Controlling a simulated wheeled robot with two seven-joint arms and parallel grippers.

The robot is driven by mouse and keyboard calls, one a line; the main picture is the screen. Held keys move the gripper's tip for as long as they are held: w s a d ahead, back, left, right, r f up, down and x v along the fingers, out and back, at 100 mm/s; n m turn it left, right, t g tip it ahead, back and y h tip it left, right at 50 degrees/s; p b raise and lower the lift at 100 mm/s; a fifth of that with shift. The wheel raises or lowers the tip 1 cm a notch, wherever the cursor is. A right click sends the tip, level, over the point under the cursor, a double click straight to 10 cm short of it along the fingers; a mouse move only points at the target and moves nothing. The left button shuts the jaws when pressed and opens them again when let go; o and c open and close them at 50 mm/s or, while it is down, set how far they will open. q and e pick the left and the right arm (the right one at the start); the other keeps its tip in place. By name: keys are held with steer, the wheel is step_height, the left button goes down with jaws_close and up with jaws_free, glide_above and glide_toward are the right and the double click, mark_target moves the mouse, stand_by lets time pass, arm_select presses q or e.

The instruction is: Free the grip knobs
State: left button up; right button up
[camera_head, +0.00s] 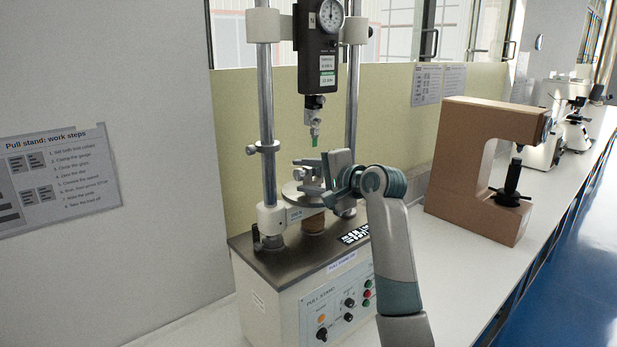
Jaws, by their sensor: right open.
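The pull stand (300,285) stands on the bench with two upright columns and a dark gauge (318,60) between them. An upper grip (314,102) hangs below the gauge, with a small green piece (315,139) under it. A lower grip (300,174) sits on the round plate (292,193) between the columns. My right gripper (326,176) is open at the right side of the lower grip and hides part of it. The grip knobs are too small and covered to make out clearly, and I cannot tell whether the fingers touch one. My left gripper is out of view.
The stand's right column (352,95) rises close behind my right gripper. A brown C-shaped tester (460,160) stands to the right, with white instruments (548,140) beyond. Bench between is clear.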

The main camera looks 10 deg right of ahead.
steer(key=shift+s+d+r, duration=0.1)
steer(key=shift+s+d, duration=0.15)
steer(key=shift+s, duration=0.1)
steer(key=b+v, duration=0.6)
steer(key=v, duration=1)
steer(key=shift+s, duration=0.25)
steer(key=shift+d, duration=0.1)
